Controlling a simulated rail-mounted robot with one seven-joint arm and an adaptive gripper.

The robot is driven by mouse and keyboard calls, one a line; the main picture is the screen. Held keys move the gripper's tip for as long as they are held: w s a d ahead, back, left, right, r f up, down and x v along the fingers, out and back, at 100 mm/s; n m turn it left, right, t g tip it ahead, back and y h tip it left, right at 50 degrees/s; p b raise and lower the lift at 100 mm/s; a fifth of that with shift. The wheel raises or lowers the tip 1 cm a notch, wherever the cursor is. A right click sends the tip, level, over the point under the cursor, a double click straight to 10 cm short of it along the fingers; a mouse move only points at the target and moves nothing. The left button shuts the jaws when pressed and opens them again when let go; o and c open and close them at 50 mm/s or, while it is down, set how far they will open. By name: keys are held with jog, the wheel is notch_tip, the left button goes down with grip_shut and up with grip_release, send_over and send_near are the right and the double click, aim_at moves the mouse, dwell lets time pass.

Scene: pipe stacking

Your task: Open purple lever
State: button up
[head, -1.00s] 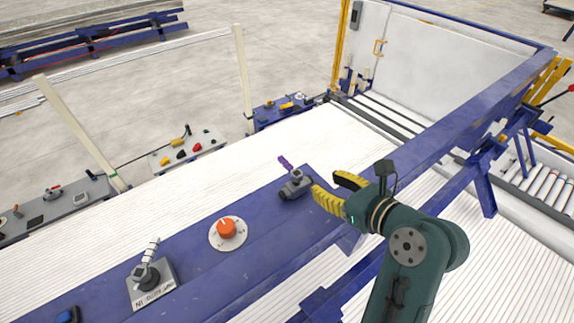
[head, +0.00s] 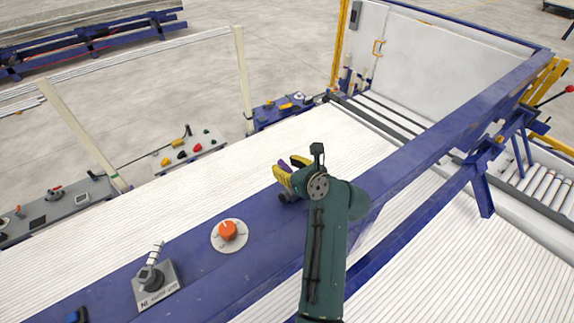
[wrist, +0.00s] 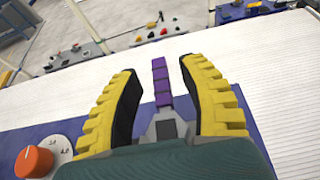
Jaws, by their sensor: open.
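The purple lever (wrist: 161,82) stands up from its grey base (wrist: 166,126) on the blue panel, between the two fingers in the wrist view. My gripper (wrist: 161,80) is open, with a yellow ridged finger on each side of the lever and a visible gap to each. In the head view my gripper (head: 286,168) is over the lever's place on the blue rail, and only a little purple (head: 284,167) shows between the fingers. Most of the lever and its base is hidden there by my gripper and arm.
An orange knob (head: 228,231) on a white dial sits left of the lever on the same blue rail (head: 190,258). A grey lever with a striped handle (head: 153,270) stands further left. White pipes (head: 200,200) lie behind the rail. A blue beam (head: 440,150) runs to the right.

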grip_shut()
